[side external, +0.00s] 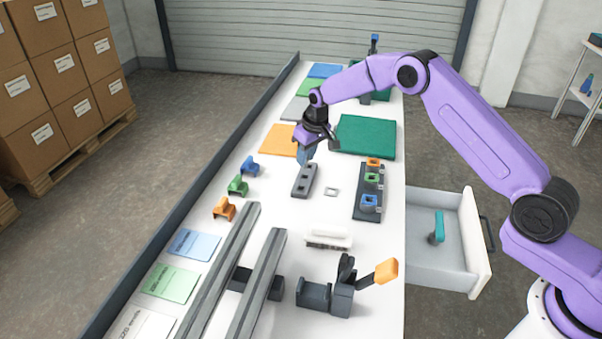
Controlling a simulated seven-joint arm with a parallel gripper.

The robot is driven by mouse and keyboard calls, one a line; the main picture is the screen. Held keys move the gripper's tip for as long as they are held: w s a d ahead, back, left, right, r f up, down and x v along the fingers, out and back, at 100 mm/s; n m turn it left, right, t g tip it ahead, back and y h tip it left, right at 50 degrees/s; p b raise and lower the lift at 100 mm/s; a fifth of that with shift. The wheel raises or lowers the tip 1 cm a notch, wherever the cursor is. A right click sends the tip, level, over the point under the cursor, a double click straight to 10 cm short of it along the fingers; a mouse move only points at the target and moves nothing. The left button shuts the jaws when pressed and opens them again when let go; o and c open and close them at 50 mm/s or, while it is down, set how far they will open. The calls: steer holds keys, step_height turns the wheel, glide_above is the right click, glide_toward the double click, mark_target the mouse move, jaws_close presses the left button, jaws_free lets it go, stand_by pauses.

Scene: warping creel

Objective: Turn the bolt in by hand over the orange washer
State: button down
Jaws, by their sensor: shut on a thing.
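My gripper (307,153) points down just above the far end of a grey block (305,181) with dark square openings. It is shut on a small blue-grey piece; its shape is mostly hidden by the fingers, and I cannot tell whether it is the bolt. I cannot tell whether this piece touches the block. An orange square ring (373,161), which may be the orange washer, sits at the far end of a dark rack (360,212), right of my gripper. No bolt can be made out clearly.
Green (371,178) and blue (369,201) rings share the rack. A pale square ring (331,192) lies beside the grey block. Blue, green and orange brackets (224,209) stand at left. Two rails (258,284) and an orange-handled clamp (340,287) occupy the front. An open drawer (458,254) juts out right.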

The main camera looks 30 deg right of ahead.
steer(key=s+d+r+m+h, duration=0.1)
steer(key=s+d+m, duration=0.15)
steer(key=d, duration=0.95)
steer(key=s+d+r+m, duration=0.2)
steer(key=d+m, duration=0.1)
steer(key=d, duration=0.8)
steer(key=shift+s+x, duration=0.15)
steer(key=shift+x, duration=1.05)
steer(key=shift+s+x, duration=0.1)
steer(key=shift+x, duration=1.05)
steer(key=shift+d+f, duration=0.1)
steer(key=shift+f, duration=0.4)
steer(key=shift+f, duration=0.5)
steer(key=shift+f, duration=0.15)
steer(key=shift+f, duration=0.75)
steer(key=shift+f, duration=0.2)
